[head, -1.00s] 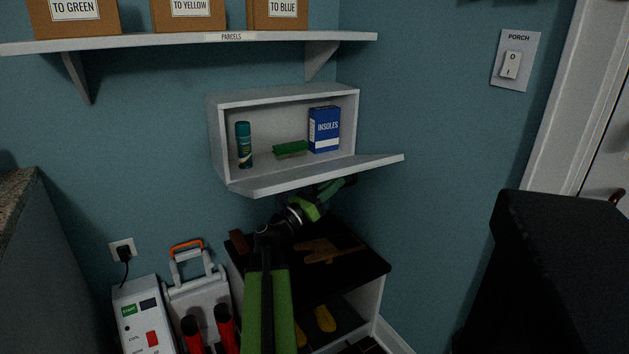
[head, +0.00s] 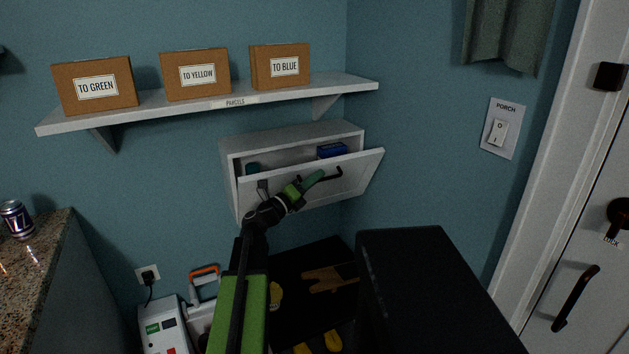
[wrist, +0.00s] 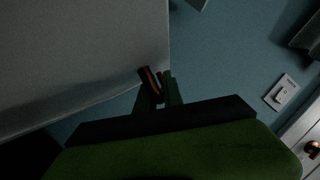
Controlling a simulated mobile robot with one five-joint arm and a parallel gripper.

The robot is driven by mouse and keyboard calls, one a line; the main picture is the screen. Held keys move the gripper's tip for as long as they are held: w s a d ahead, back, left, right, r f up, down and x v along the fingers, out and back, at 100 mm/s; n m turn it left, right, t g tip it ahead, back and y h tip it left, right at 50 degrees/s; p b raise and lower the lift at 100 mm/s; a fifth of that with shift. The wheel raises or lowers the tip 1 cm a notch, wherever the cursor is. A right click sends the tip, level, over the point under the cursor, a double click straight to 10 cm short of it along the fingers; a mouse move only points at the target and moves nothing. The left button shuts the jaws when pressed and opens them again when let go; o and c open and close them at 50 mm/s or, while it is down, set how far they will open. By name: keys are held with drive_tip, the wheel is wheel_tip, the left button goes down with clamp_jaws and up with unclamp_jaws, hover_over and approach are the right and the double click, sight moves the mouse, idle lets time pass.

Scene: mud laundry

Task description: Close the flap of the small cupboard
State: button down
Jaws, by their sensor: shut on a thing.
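The small white cupboard (head: 290,139) hangs on the blue wall below the shelf. Its flap (head: 362,172) is hinged at the bottom and tilted up, with a gap at the top. Through the gap I see the top of a blue box (head: 332,150) and part of a teal can (head: 253,168). My gripper (head: 318,178) is at the outer face of the flap, shut on its dark handle (head: 336,175). In the wrist view my gripper (wrist: 160,92) is close to the pale flap (wrist: 80,60); the exact grip is dim.
Above is a shelf (head: 210,105) with several cardboard boxes. A black-topped low unit (head: 310,255) stands below. A large dark block (head: 430,290) stands at the front right. A granite counter (head: 30,260) is at the left, the door (head: 590,240) at the right.

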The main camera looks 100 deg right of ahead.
drive_tip(key=w+d+r+p, duration=0.1)
drive_tip(key=d, duration=0.1)
drive_tip(key=w+d+r+p, duration=0.1)
drive_tip(key=d, duration=0.1)
drive_tip(key=w+d+r, duration=0.1)
drive_tip(key=d, duration=0.2)
drive_tip(key=shift+r+p, duration=0.3)
drive_tip(key=shift+p, duration=0.1)
drive_tip(key=shift+w+d+r, duration=0.15)
drive_tip(key=shift+w+d, duration=0.15)
drive_tip(key=shift+d, duration=0.45)
drive_tip(key=c, duration=1.5)
unclamp_jaws()
drive_tip(key=shift+s+d, duration=0.15)
drive_tip(key=b+v, duration=0.4)
drive_tip(key=v, duration=1.3)
drive_tip(key=shift+a, duration=0.3)
